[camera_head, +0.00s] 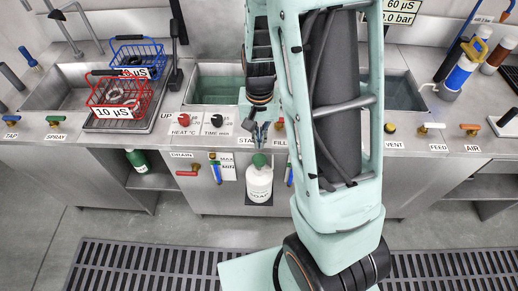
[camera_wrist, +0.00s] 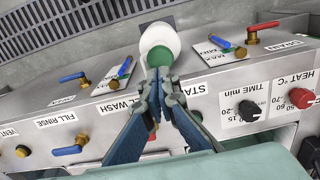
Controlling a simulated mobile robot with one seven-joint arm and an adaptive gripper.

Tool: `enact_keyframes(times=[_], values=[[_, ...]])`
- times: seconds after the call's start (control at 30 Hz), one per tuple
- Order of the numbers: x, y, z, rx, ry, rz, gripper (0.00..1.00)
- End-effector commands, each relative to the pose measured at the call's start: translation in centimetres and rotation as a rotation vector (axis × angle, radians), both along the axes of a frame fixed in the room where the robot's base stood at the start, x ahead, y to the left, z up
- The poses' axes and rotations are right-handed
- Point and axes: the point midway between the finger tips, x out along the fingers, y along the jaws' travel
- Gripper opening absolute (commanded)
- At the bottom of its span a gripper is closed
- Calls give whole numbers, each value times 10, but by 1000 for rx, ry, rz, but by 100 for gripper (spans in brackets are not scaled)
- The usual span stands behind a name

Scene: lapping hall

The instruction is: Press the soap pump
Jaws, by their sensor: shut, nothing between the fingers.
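The soap bottle (camera_head: 259,186) is white with a green pump top (camera_head: 259,160) and stands upright at the front of the middle sink unit, below the counter edge. In the wrist view the white bottle (camera_wrist: 158,36) and its green top (camera_wrist: 160,57) are just beyond my fingertips, which cover part of the top. My gripper (camera_head: 260,142) is shut and empty, pointing down just above the pump. I cannot tell whether the fingertips touch it. My arm hides part of the counter to the right.
Blue-handled valves (camera_wrist: 124,68) flank the bottle, close to my gripper. Above are the red heat knob (camera_head: 184,119) and black time knob (camera_head: 217,120). A red basket (camera_head: 120,96) and a blue basket (camera_head: 137,52) are at the left. A floor grating (camera_head: 150,262) lies in front.

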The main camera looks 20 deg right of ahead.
Motion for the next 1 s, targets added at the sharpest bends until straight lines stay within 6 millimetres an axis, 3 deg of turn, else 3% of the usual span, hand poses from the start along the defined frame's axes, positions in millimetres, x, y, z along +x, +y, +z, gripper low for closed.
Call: enact_keyframes(times=[0.1, 0.3, 1.0], values=[[1, 0, 22, 1, -3, 0, 0], [0, 0, 43, 1, -1, -1, 0], [0, 0, 47, 0, 1, -1, 0]])
